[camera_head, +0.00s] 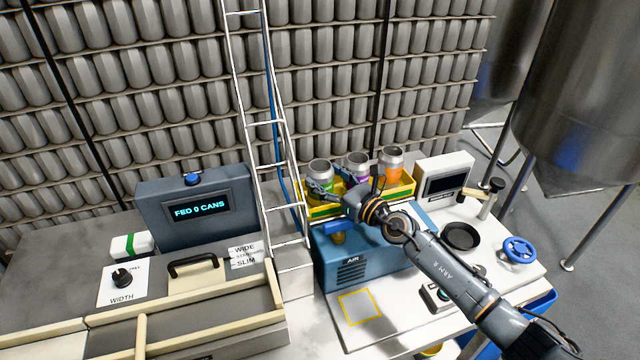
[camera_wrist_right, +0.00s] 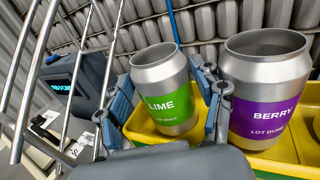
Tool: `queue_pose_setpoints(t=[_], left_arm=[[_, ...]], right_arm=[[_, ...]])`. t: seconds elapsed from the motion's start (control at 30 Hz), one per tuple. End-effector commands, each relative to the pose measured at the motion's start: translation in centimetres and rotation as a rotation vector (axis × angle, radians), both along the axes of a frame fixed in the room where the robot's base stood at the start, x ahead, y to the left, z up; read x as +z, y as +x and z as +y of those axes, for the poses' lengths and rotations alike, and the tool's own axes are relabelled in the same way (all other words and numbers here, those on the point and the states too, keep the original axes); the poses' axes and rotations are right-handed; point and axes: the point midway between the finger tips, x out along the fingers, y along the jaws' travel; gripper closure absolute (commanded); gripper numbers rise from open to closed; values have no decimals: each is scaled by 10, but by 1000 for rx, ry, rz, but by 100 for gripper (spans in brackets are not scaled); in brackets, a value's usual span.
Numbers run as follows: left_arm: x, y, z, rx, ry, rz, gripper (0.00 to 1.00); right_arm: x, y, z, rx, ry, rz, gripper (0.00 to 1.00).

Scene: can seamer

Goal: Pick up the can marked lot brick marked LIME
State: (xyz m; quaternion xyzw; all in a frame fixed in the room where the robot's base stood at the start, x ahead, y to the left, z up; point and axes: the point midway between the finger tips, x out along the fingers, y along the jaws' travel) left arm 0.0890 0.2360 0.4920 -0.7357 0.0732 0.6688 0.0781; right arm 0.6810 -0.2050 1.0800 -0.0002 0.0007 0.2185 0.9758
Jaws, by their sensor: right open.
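The LIME can (camera_wrist_right: 168,108) is silver and open-topped with a green label; the smaller lot line under the name is hard to read. It stands upright in a yellow tray (camera_wrist_right: 140,138) and is the leftmost of three cans, also in the head view (camera_head: 320,170). My right gripper (camera_head: 342,190) is open at the tray's front. In the right wrist view its fingers (camera_wrist_right: 166,108) show on the left and right of the LIME can; contact cannot be told. The purple BERRY can (camera_wrist_right: 268,95) stands just right of the right finger. My left gripper is not in view.
An orange-labelled can (camera_head: 391,165) is at the tray's right. A blue AIR unit (camera_head: 350,265) stands below the tray. A screen box (camera_head: 445,178) stands right of the tray.

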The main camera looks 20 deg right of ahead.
Motion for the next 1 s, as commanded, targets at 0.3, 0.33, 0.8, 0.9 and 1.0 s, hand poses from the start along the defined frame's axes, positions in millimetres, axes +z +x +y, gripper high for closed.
queue_pose_setpoints(t=[0.3,0.33,0.8,0.9,1.0], left_arm=[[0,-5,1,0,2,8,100],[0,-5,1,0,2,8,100],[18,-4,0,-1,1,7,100],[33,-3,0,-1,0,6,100],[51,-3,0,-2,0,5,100]], right_arm=[[0,0,-1,-1,0,0,56],[0,0,-1,-1,0,0,56],[22,0,-1,-1,0,-1,56],[38,0,0,-1,1,-2,56],[56,-15,-4,0,-1,0,56]])
